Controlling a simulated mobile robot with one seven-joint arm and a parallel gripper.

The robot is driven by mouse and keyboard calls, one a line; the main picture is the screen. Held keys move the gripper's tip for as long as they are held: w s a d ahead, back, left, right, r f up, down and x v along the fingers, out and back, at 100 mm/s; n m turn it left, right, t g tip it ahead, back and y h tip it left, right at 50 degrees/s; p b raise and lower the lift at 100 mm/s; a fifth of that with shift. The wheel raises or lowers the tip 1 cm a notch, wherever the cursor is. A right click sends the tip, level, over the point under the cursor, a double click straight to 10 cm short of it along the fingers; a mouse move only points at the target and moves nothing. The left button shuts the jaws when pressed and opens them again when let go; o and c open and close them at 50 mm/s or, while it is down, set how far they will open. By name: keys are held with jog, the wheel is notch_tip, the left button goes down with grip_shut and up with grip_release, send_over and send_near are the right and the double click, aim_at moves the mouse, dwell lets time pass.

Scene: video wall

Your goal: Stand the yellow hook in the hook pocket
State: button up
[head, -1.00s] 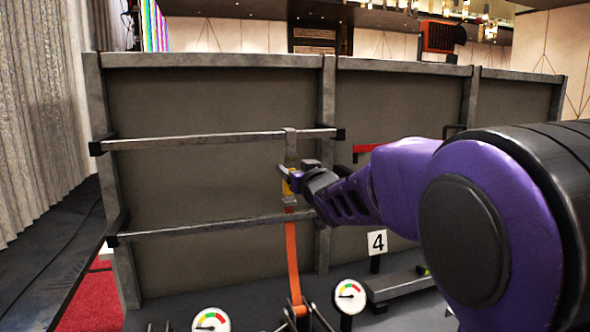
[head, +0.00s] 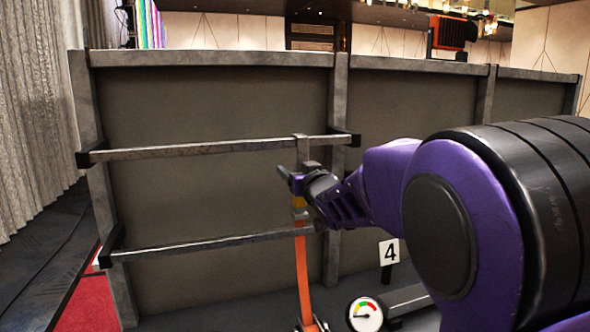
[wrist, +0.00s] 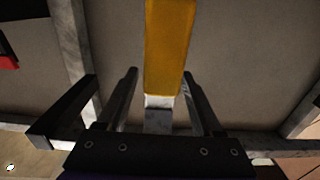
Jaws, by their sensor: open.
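The yellow hook piece (head: 299,203) is on an orange strap (head: 303,270) that hangs in front of the grey wall panel. Above it, a grey metal hook end (head: 302,147) sits over the upper rail (head: 215,147). My gripper (head: 288,179) is open at the strap, just below the upper rail. In the wrist view, the yellow piece (wrist: 168,45) and its grey metal end (wrist: 158,120) show between my two spread fingers (wrist: 160,102), with gaps on both sides. I cannot make out the hook pocket.
A lower rail (head: 215,244) crosses the panel behind the strap. On the floor stand a round gauge (head: 366,314) and a number 4 sign (head: 389,252). Grey curtains (head: 35,120) hang at left. My arm hides the right part of the panel.

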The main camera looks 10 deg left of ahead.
dwell(0.3)
grip_shut()
jog(key=c, duration=0.8)
grip_release()
grip_shut()
jog(key=shift+w+r, duration=0.1)
jog(key=shift+r, duration=0.1)
jog(key=shift+r+p, duration=0.95)
jog(key=shift+r, duration=0.55)
jog(key=b+v, duration=0.3)
jog(key=v, duration=0.4)
jog(key=shift+s+d, duration=0.15)
jog(key=shift+s, duration=0.1)
